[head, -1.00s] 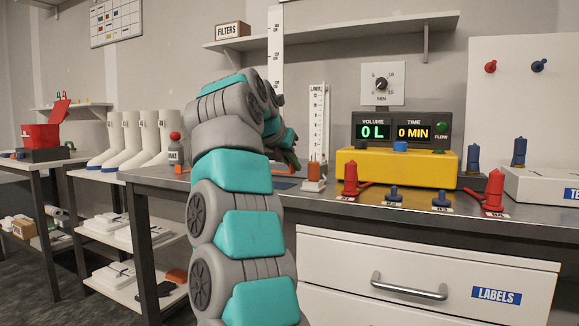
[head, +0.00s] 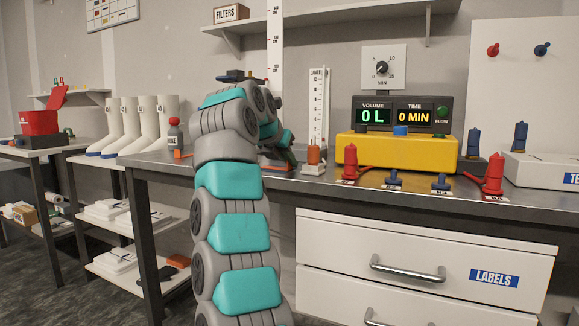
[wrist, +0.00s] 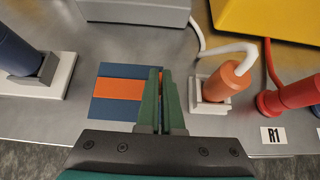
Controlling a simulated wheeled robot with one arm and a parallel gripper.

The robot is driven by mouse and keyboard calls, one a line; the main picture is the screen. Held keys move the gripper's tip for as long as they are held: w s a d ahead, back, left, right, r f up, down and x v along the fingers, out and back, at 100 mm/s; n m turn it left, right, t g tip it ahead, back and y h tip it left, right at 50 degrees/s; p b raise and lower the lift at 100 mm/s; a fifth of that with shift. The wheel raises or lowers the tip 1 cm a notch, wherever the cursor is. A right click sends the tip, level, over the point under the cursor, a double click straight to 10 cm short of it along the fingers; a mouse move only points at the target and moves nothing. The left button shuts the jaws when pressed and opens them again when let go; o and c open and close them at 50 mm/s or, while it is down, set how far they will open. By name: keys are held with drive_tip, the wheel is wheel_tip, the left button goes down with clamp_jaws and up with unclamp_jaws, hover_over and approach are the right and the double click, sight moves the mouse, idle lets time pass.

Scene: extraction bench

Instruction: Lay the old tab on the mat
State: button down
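The mat (wrist: 125,71) is a blue square on the steel bench, in the wrist view left of centre. A flat orange strip (wrist: 118,89), which looks like the old tab, lies across its middle. In the head view the orange (head: 276,167) shows as a thin line low beside my gripper (head: 288,145). In the wrist view my gripper's dark green fingers (wrist: 162,72) point down over the mat's right part, with a very narrow gap between them. They hide the strip's right end. I cannot tell whether they hold it.
Right of the fingers stands a white holder with an orange cylinder (wrist: 226,82) and a white hose. A red fitting (wrist: 290,94) lies farther right by the R1 label. A dark blue fitting on a white base (wrist: 50,75) stands left. Grey and yellow housings (wrist: 270,18) close off the back.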

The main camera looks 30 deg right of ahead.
drive_tip(key=shift+f, duration=0.15)
drive_tip(key=c, duration=1.1)
unclamp_jaws()
drive_tip(key=shift+r, duration=0.25)
drive_tip(key=p+v, duration=0.2)
drive_tip(key=v, duration=1)
